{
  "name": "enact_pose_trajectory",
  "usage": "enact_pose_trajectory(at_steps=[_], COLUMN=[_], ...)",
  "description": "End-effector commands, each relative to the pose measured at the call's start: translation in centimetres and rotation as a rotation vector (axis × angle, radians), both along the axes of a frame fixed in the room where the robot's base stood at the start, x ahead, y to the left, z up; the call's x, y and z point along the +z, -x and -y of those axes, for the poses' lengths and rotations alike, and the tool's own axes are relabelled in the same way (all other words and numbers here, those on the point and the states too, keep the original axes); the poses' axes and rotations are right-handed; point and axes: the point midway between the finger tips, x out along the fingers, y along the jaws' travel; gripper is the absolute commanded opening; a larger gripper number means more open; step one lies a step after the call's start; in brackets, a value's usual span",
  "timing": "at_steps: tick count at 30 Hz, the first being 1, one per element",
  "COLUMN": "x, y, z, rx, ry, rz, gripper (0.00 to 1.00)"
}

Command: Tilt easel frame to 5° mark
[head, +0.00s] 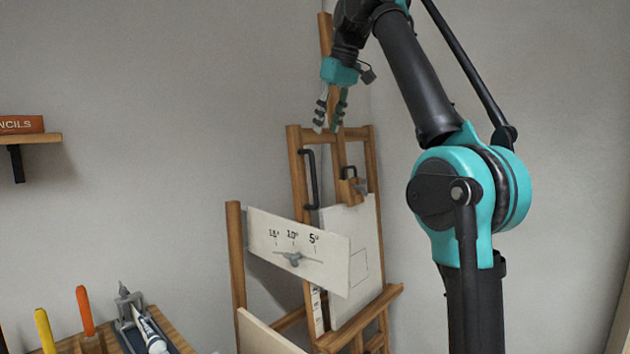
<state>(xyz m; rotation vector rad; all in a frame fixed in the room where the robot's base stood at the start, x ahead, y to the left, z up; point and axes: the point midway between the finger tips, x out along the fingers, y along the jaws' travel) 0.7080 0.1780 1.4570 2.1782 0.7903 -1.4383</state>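The wooden easel frame (298,163) stands in the middle, holding a pale canvas (368,235). A dark vertical handle (312,182) is on its left upright. A white angle board (265,228) in front of the frame's lower left carries marks reading about 15°, 10° and 5° (314,239). A grey wing-shaped knob (294,259) sits below the marks, nearest the 10° one. I cannot tell which mark the frame is at. My gripper (328,130) points down near the top of the frame, above and right of the handle. Its fingers are apart, with nothing visible between them.
A wooden clamp block (351,191) sits above the canvas. A wooden post (236,262) stands left of the angle board. At lower left, a wooden surface (174,332) carries colored-handled tools and a tube. A wall shelf (40,138) holds a pencil box. The wall behind is bare.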

Motion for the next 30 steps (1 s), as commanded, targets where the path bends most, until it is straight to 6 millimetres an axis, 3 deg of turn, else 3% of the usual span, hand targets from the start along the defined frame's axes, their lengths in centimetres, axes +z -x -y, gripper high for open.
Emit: enact_pose_trajectory(at_steps=[11, 30], x=[-3.7, -13.7], y=[-1.2, -4.5], z=[-0.9, -3.4], rx=[-0.001, -0.001], ry=[0.0, 0.0], rz=[0.0, 0.0], gripper=[0.34, 0.34])
